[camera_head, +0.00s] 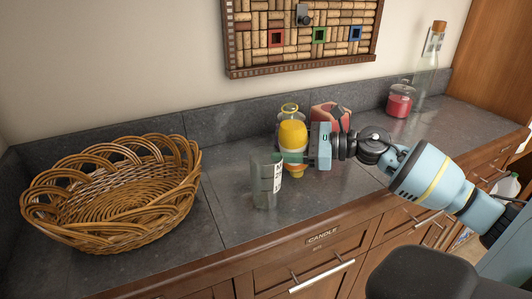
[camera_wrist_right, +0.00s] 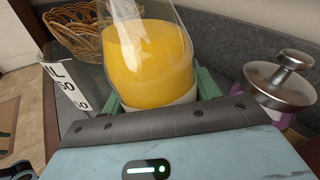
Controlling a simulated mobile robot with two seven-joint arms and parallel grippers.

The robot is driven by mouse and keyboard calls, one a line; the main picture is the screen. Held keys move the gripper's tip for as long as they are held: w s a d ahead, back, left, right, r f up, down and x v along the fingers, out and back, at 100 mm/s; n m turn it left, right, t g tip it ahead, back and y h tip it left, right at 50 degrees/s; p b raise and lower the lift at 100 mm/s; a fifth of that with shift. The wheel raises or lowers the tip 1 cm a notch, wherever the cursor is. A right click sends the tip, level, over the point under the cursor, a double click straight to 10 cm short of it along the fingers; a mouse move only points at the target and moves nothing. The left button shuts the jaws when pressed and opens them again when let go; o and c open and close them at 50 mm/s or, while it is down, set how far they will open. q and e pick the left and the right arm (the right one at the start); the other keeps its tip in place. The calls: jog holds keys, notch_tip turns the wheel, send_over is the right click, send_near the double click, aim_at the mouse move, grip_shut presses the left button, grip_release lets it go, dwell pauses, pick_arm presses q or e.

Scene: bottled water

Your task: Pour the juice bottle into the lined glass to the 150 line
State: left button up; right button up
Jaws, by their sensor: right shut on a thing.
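The juice bottle (camera_head: 293,137) is clear glass with yellow-orange juice and a pale band low on it. My right gripper (camera_head: 303,160) is shut around its lower part, reaching in from the right. In the right wrist view the bottle (camera_wrist_right: 150,58) stands between the green fingers, roughly upright, with juice inside. The lined glass (camera_head: 264,183) stands on the counter just left of and in front of the bottle. It looks empty. Its white marked strip also shows in the right wrist view (camera_wrist_right: 66,88), only partly readable. My left gripper is not in view.
A wicker basket (camera_head: 112,190) stands on the dark counter (camera_head: 225,205) at left. A red object (camera_head: 328,113) is behind my right gripper. A red candle jar (camera_head: 400,101) and a tall corked bottle (camera_head: 428,70) stand at the back right. A cork board hangs above.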

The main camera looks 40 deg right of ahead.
jog(key=shift+d+r+n+h, duration=0.2)
jog(key=shift+n+h, duration=0.1)
jog(key=shift+n, duration=0.4)
jog(key=shift+f+n+g+h+p, duration=0.15)
jog(key=shift+n+g+h+p, duration=0.15)
jog(key=shift+n+h+p, duration=0.5)
jog(key=shift+w+d+f+n, duration=0.1)
jog(key=shift+d+f+n, duration=0.1)
jog(key=shift+n, duration=0.3)
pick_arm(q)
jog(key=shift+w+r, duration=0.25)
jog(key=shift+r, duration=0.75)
pick_arm(e)
jog(key=shift+d+n+h, duration=0.2)
jog(key=shift+n+h, duration=0.1)
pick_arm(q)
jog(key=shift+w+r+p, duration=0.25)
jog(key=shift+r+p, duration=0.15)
pick_arm(e)
jog(key=shift+w+d+r+n+h, duration=0.2)
jog(key=shift+d+r+n+h, duration=0.15)
jog(key=shift+d+n+h, duration=0.2)
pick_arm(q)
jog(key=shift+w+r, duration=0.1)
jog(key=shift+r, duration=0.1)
pick_arm(e)
jog(key=shift+d+r+n, duration=0.1)
jog(key=shift+r+n, duration=0.25)
jog(key=shift+r, duration=0.1)
